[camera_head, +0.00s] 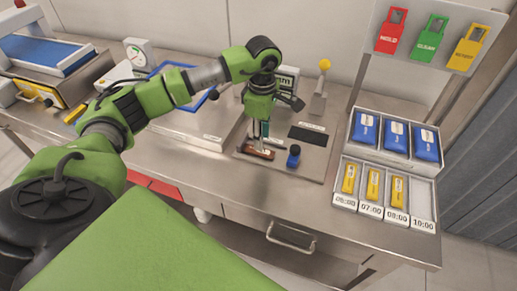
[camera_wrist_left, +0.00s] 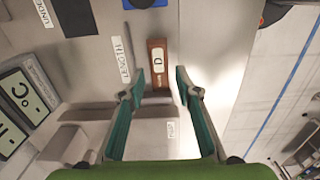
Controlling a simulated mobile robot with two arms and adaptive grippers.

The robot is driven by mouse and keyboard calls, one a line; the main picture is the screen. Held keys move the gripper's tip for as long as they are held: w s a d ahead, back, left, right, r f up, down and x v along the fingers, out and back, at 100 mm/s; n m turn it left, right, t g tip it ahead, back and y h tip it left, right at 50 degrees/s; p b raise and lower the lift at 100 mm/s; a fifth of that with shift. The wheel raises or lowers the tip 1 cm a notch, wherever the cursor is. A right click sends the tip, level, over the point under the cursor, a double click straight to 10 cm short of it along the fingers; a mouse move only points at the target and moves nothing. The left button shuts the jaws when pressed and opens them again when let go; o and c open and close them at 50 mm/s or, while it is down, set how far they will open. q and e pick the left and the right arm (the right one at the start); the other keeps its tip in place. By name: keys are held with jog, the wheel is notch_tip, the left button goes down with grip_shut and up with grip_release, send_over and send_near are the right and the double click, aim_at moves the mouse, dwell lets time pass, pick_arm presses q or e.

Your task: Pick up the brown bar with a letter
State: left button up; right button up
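The brown bar (camera_head: 259,154) lies on the metal plate of the bench, just below my left gripper (camera_head: 260,136) in the head view. In the left wrist view the brown bar (camera_wrist_left: 152,84) has a white label with the letter D. My left gripper (camera_wrist_left: 160,78) is open there, its teal fingers on either side of the bar's near end with gaps to both sides. It appears empty. Whether the fingertips reach down to the bar's height I cannot tell. My right gripper is not in view.
A display unit (camera_wrist_left: 24,97) and a grey block (camera_wrist_left: 67,143) lie left in the wrist view.

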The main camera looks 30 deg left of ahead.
aim_at(266, 153)
pick_arm(q)
jog(key=shift+f+p, duration=0.35)
notch_tip(266, 153, down, 4)
jog(key=shift+w+r+p, duration=0.1)
jog(key=shift+r+p, duration=0.1)
jog(key=shift+p, duration=0.6)
jog(key=shift+f, duration=0.4)
jog(key=c, duration=0.8)
jog(key=shift+r, duration=0.15)
